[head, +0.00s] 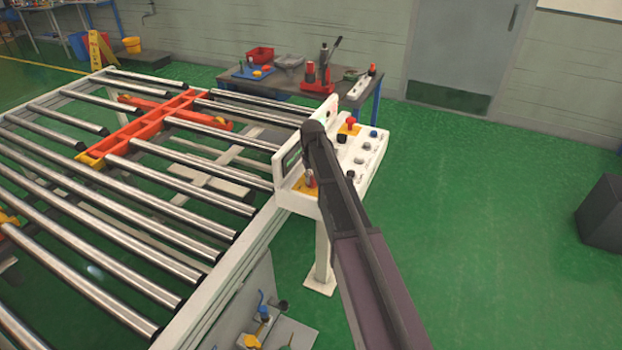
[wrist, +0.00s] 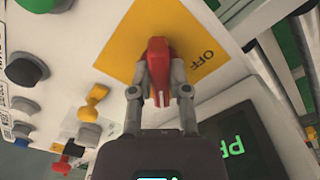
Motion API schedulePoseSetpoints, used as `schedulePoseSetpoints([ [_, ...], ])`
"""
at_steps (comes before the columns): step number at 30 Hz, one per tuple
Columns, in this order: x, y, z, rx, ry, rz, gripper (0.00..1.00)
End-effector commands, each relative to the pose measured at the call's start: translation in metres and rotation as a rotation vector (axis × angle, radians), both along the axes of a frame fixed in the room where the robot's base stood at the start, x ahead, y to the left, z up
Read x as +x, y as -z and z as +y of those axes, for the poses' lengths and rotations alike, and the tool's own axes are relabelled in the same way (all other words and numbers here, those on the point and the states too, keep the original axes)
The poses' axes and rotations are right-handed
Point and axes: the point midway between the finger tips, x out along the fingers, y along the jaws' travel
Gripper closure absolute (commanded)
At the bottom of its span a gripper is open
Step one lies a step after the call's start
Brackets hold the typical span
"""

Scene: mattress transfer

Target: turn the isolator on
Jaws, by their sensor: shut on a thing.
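The isolator's red handle (wrist: 158,62) sits on a yellow plate (wrist: 112,38) marked OFF in the wrist view. My gripper (wrist: 158,88) is shut on the red handle, with one finger on each side of it. The handle lies along the gripper's line, and the OFF lettering is to its right. In the head view the yellow plate (head: 299,190) is at the near left corner of the white control panel (head: 350,172). My arm hides part of the panel there.
The wrist view shows a black knob (wrist: 27,69), a yellow switch (wrist: 93,102) and a screen with green text (wrist: 237,143) close by. A roller conveyor (head: 130,190) stands left of the panel. Open green floor (head: 475,220) lies to the right.

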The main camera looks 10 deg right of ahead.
Motion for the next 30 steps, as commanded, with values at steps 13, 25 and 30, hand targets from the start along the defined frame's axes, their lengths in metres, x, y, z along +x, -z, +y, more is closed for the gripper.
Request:
schedulePoseSetpoints([
  [13,0.002,0.0,0.0,-0.001,0.0,-0.003,0.43],
  [25,-0.008,0.0,0.0,0.0,0.002,-0.001,0.43],
  [30,-0.037,0.0,0.001,0.0,0.014,-0.001,0.43],
])
